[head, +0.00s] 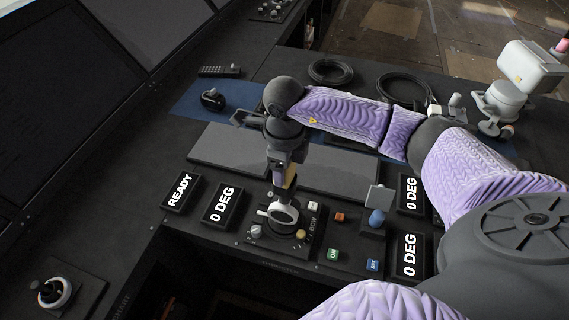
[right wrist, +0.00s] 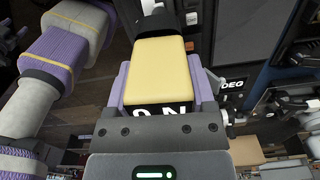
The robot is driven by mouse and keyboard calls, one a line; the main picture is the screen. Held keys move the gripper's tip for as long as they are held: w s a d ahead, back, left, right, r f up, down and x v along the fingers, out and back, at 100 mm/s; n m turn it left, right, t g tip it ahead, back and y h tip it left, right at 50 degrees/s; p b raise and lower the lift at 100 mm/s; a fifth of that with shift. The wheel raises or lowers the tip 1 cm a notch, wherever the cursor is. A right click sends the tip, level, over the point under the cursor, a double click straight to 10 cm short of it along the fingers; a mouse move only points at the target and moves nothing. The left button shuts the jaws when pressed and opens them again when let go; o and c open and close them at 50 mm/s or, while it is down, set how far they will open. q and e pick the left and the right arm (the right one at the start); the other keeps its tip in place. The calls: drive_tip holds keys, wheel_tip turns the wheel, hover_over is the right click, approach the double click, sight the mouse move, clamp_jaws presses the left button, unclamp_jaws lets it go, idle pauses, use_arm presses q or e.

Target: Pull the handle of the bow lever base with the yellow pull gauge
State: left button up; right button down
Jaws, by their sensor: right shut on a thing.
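My right gripper (head: 285,172) points down over the console and is shut on the yellow pull gauge (head: 290,176). In the right wrist view the yellow gauge (right wrist: 160,68) sits between the two purple-sided jaws, with a black end beyond it. The bow lever base (head: 276,237) is a dark panel marked BOW, with a white ring-shaped part (head: 284,213) and knobs. The gauge's lower end is just above the white ring. I cannot tell whether they touch, and the handle is partly hidden there. My left gripper is in neither view.
Display blocks READY (head: 180,191) and 0 DEG (head: 222,205) stand left of the base; two more 0 DEG blocks stand right. A blue-knobbed lever (head: 376,218) is close on the right. Coiled black cables (head: 330,72) lie behind. Another lever (head: 53,292) is at lower left.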

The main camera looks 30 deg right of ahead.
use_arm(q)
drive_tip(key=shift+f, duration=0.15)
use_arm(e)
drive_tip(key=shift+f, duration=0.15)
drive_tip(key=shift+f+b, duration=0.55)
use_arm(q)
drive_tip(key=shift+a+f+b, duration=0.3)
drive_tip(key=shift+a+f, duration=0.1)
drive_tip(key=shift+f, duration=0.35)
use_arm(e)
drive_tip(key=shift+f, duration=0.35)
drive_tip(key=shift+f+b, duration=0.4)
drive_tip(key=shift+f, duration=0.1)
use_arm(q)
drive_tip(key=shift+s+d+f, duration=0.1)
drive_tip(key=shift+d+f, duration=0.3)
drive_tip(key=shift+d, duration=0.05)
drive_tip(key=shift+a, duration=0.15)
